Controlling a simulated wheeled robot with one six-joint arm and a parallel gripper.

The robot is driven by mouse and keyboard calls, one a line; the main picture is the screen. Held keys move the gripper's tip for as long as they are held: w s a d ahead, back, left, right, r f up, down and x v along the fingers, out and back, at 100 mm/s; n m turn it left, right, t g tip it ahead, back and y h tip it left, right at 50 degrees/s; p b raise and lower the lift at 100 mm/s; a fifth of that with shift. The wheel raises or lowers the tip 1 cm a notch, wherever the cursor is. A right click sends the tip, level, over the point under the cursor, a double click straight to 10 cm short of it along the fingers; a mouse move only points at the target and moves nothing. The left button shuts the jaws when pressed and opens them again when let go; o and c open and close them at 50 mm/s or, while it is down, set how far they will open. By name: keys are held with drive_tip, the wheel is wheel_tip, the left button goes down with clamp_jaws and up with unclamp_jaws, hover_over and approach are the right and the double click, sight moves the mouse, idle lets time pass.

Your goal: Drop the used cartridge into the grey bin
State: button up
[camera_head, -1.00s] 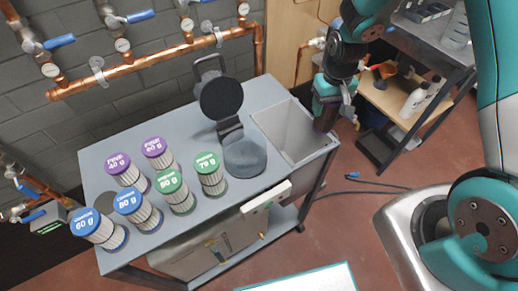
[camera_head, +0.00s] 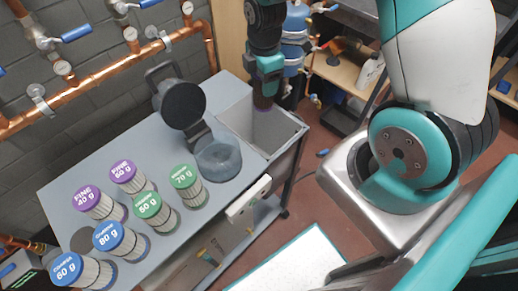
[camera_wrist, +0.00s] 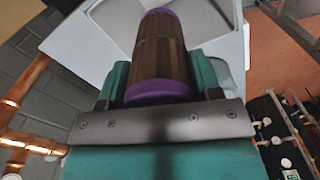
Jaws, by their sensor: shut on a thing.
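My gripper (camera_head: 264,86) is shut on the used cartridge, a brown pleated cylinder with purple end caps. The cartridge (camera_wrist: 160,50) fills the middle of the wrist view between my two teal fingers. In the head view the cartridge (camera_head: 263,103) shows only as a small dark piece below my gripper. The grey bin (camera_head: 285,150) is an open box at the right end of the grey bench. In the head view my gripper and the cartridge appear over the bin's back part. The wrist view shows pale bin walls (camera_wrist: 80,45) around and beyond the cartridge.
Several clean white cartridges with purple, green and blue caps, such as this green one (camera_head: 186,186), stand on the bench. An open filter housing with a raised black lid (camera_head: 184,105) stands left of the bin. Copper pipes (camera_head: 100,80) with valves run along the wall.

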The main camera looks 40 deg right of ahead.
drive_tip(key=shift+s+r+n, duration=0.1)
drive_tip(key=shift+s+n, duration=0.1)
drive_tip(key=shift+n, duration=0.5)
drive_tip(key=shift+f+b, duration=0.25)
drive_tip(key=shift+b, duration=0.05)
wheel_tip(320, 180, down, 6)
drive_tip(key=b, duration=0.5)
drive_tip(key=shift+r, duration=0.25)
drive_tip(key=shift+r, duration=0.1)
drive_tip(key=o, duration=1.1)
wheel_tip(320, 180, up, 17)
drive_tip(key=shift+r+p, duration=0.2)
drive_tip(key=shift+p, duration=0.2)
